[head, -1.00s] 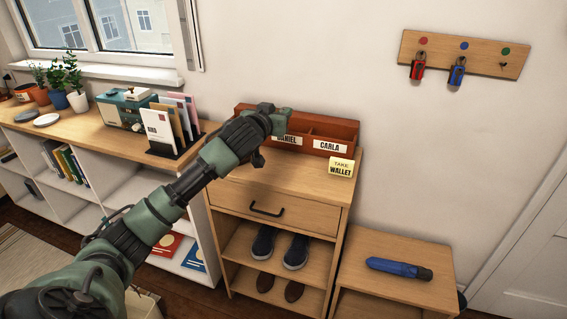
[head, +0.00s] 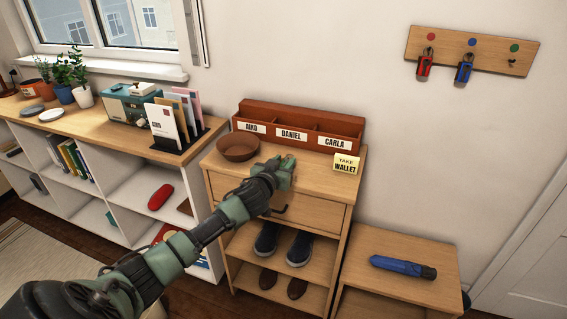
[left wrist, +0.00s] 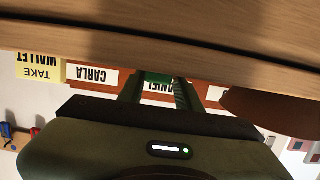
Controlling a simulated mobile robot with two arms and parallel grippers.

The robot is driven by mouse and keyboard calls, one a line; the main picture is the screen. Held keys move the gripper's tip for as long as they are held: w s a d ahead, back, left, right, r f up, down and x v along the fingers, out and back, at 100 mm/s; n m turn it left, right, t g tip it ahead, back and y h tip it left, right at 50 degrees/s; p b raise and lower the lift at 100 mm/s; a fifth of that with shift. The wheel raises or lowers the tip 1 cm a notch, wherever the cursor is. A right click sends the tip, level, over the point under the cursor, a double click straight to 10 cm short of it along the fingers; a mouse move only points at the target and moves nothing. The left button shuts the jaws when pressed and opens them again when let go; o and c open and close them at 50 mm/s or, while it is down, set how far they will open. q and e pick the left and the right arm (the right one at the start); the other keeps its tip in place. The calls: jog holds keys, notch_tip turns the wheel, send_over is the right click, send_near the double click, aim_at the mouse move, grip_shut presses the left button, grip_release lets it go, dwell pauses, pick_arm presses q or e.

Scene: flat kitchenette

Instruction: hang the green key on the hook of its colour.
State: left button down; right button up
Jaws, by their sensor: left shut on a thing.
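The wooden key rack (head: 490,53) is on the wall at the upper right. Its red hook holds a red key (head: 424,67) and its blue hook a blue key (head: 463,72). The hook under the green dot (head: 512,61) is empty. My left gripper (head: 288,162) is over the front part of the cabinet top, well left of and below the rack. In the left wrist view, a green piece, the green key (left wrist: 157,77), shows between the fingers, which are shut on it. Most of the key is hidden. My right gripper is not in view.
A brown bowl (head: 238,148), a red letter organizer (head: 345,127) and a yellow note (head: 346,163) stand on the cabinet. A blue umbrella (head: 402,266) lies on the low bench. The wall between cabinet and rack is clear.

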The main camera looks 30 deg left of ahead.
pick_arm(q)
jog(key=shift+f, duration=0.15)
jog(key=c, duration=1)
grip_release()
jog(key=shift+o, duration=0.2)
jog(key=b+v, duration=0.1)
jog(key=v, duration=0.6)
jog(key=shift+s+a, duration=0.2)
jog(key=shift+s, duration=0.2)
